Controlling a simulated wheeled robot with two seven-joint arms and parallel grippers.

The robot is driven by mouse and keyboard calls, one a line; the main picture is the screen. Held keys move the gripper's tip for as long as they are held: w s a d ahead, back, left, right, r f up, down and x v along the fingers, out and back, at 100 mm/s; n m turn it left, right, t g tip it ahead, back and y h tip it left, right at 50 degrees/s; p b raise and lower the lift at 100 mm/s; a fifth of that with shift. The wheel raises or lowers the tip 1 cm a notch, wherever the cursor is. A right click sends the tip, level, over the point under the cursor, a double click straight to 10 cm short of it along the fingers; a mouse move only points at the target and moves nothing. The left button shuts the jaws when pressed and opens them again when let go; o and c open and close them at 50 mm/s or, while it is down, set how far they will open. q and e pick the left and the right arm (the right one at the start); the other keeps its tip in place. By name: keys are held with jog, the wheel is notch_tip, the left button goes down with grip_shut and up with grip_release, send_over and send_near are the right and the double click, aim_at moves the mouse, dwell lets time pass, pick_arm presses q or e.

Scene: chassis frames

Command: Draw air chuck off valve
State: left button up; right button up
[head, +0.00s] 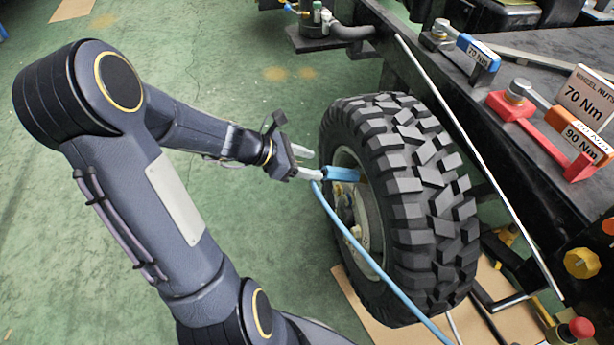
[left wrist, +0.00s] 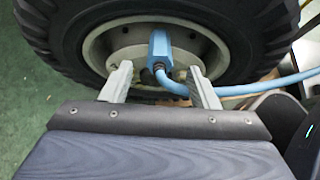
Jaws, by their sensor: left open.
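The blue air chuck (head: 343,174) sits at the rim of the wheel, its blue hose (head: 372,265) trailing down to the lower right. In the left wrist view the chuck (left wrist: 160,48) points into the wheel rim (left wrist: 110,42), between and beyond my fingertips. The valve itself is hidden behind the chuck. My left gripper (head: 309,164) is open just left of the chuck; in the left wrist view its two fingers (left wrist: 158,78) stand apart with nothing clamped between them. My right gripper is not in view.
The knobbly tyre (head: 415,190) stands beside the dark chassis. A thin pale rod (head: 480,165) slants past it on the right. Wrenches in blue (head: 478,53) and red (head: 540,125) holders lie on the bench at the upper right. Green floor is open at the left.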

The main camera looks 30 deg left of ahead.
aim_at(327, 169)
pick_arm(q)
jog(key=b+x, duration=0.4)
jog(key=x, duration=0.3)
jog(key=shift+f, duration=0.1)
jog(key=shift+b+x, duration=0.35)
jog(key=shift+x, duration=0.5)
jog(key=shift+d, duration=0.1)
jog(key=c, duration=1.1)
jog(key=shift+c, duration=0.2)
jog(key=shift+p+v, duration=1.45)
jog(key=shift+v, duration=1)
